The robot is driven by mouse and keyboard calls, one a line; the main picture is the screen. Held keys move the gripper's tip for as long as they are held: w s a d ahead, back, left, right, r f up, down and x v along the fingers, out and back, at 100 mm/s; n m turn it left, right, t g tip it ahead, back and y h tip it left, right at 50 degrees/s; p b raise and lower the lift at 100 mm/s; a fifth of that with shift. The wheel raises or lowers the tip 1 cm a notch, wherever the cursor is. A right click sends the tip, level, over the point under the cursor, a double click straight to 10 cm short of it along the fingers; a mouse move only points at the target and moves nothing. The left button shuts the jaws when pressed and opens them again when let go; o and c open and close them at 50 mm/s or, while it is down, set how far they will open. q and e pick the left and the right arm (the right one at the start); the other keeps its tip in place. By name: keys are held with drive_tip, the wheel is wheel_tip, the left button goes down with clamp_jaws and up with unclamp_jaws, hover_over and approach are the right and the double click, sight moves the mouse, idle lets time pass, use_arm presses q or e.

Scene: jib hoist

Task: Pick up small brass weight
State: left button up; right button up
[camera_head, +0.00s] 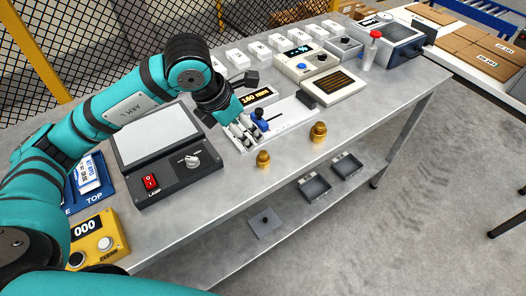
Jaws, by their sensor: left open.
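The small brass weight (263,159) stands near the front edge of the grey metal table. A larger brass weight (319,131) stands to its right, apart from it. My left gripper (247,140) is open, just up and left of the small brass weight. It does not appear to hold anything. Its fingers overlap the left end of a pale measuring fixture in the picture, and I cannot tell whether they touch it. My right gripper is not in view.
A dark lamp box (165,180) with a light panel is at left. A slotted cream block (333,87) is behind the larger weight. The table's front strip at right is clear.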

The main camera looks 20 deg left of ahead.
sight(263, 153)
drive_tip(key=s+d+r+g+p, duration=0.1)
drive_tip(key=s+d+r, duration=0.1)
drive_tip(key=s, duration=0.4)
use_arm(q)
drive_tip(key=p+x, duration=0.1)
drive_tip(key=x, duration=0.7)
drive_tip(key=shift+w+f, duration=0.15)
drive_tip(key=shift+f, duration=0.05)
drive_tip(key=shift+w+d+f, duration=0.1)
drive_tip(key=shift+d+f, duration=0.15)
drive_tip(key=shift+f, duration=0.15)
drive_tip(key=shift+w+d+f+p, duration=0.15)
drive_tip(key=shift+f+p, duration=0.1)
drive_tip(key=shift+p, duration=0.2)
drive_tip(key=p+x, duration=0.1)
drive_tip(key=x, duration=0.3)
drive_tip(key=shift+w+f+p, duration=0.1)
drive_tip(key=shift+p, duration=0.2)
drive_tip(key=shift+d, duration=0.1)
drive_tip(key=shift+c, duration=0.3)
drive_tip(key=c, duration=0.9)
clamp_jaws()
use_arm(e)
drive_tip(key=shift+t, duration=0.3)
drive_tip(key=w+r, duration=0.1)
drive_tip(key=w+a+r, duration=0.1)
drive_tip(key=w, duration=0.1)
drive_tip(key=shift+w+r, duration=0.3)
